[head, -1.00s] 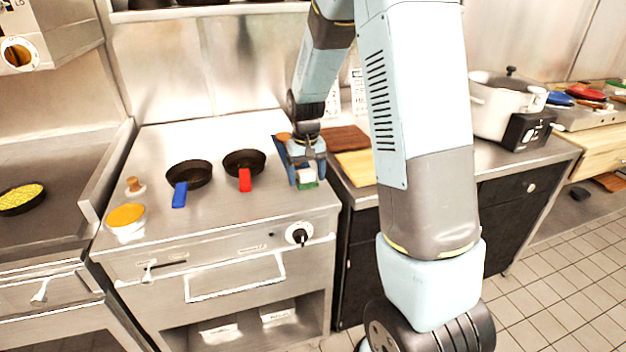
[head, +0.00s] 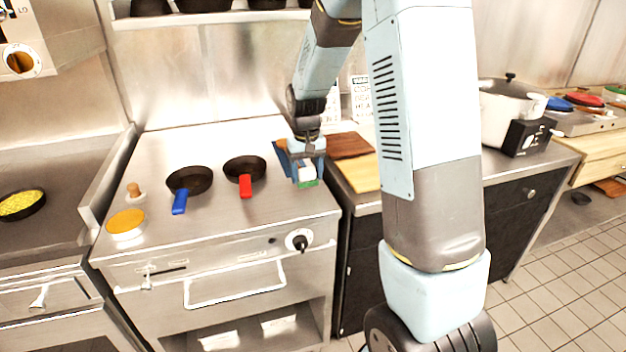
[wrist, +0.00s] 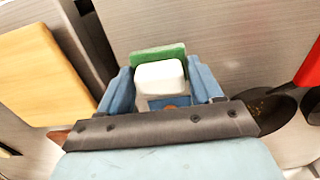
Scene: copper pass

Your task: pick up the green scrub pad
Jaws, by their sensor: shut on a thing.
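The green scrub pad (wrist: 158,54) shows in the wrist view as a green slab behind a white block (wrist: 160,78) between my fingers. In the head view the green pad (head: 308,184) shows as a thin green edge below the white part. My gripper (head: 306,172) is at the right side of the steel griddle top, with its blue fingers on either side of the white block. In the wrist view my gripper (wrist: 163,88) is shut on the pad by this white part. The pad's underside is hidden, so I cannot tell whether it touches the steel.
A pan with a blue handle (head: 188,181) and one with a red handle (head: 245,170) stand left of my gripper. A yellow board (head: 359,171) and a brown board (head: 347,145) lie to the right. A white pot (head: 503,108) stands farther right. The griddle front (head: 235,218) is clear.

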